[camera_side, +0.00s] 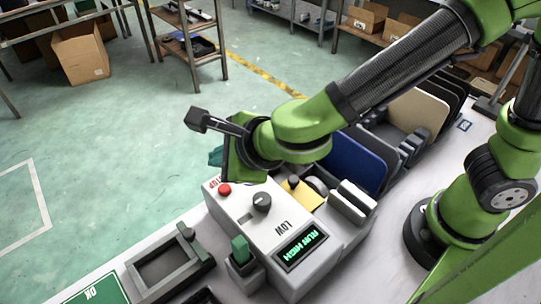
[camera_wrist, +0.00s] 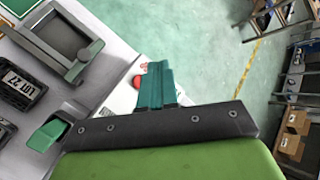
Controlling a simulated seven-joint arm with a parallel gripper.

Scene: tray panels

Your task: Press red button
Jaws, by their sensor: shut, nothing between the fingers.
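The red button (camera_side: 224,189) sits on the top of a white control box (camera_side: 244,222), near its far left corner beside the STOP lettering. My gripper (camera_wrist: 160,68) has teal fingers that are shut together and empty. In the side view the gripper (camera_side: 215,156) is mostly hidden behind my arm. It is near the box's far end, close to the button; I cannot tell whether it touches.
The box also has a dark knob (camera_side: 261,202), a green switch (camera_side: 240,250) and a lit display (camera_side: 301,247) reading RUN HIGH. A grey tray frame (camera_side: 165,268) stands left of it. Blue and beige panels (camera_side: 357,161) stand in a row behind right.

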